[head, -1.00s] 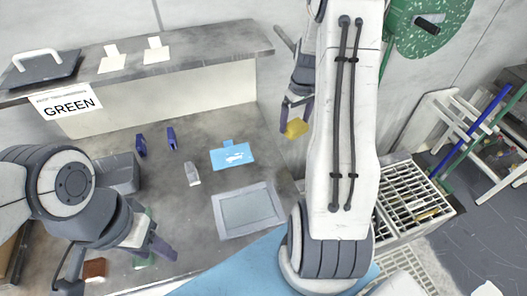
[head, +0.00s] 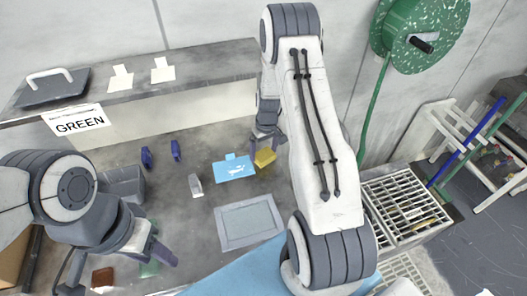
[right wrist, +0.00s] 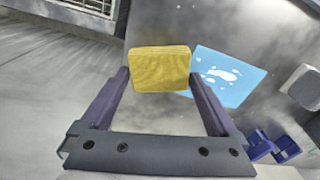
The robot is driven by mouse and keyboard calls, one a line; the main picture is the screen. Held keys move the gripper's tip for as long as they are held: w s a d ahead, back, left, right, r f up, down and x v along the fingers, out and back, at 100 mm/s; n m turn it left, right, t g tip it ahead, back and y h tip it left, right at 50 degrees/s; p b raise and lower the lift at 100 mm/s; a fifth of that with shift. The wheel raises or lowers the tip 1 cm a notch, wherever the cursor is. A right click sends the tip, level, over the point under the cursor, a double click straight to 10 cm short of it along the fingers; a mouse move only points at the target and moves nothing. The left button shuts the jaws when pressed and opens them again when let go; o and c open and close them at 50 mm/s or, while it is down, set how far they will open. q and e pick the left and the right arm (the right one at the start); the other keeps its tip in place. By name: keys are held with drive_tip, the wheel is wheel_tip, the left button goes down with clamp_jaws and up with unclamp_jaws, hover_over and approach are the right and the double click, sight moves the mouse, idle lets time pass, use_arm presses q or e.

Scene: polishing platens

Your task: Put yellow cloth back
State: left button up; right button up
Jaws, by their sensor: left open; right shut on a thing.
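The yellow cloth (head: 265,157) is a small folded block. My right gripper (head: 262,142) is shut on it. In the right wrist view the cloth (right wrist: 160,68) sits between the two fingertips. In the head view the cloth appears just right of a blue cloth (head: 234,170) with white marks; the blue cloth also shows in the right wrist view (right wrist: 228,77). I cannot tell whether the yellow cloth touches the bench (head: 205,232). My left gripper (head: 160,258) is open over the front left of the bench, near a green block (head: 150,268).
A grey framed plate (head: 249,221), a small pale bottle (head: 195,185), two blue items (head: 176,150) and a grey bin (head: 124,184) stand on the bench. A shelf with a GREEN sign (head: 80,122) runs behind. A metal grate (head: 405,203) lies at the right.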

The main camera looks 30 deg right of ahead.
drive_tip(key=shift+f, duration=0.7)
drive_tip(key=shift+f, duration=0.1)
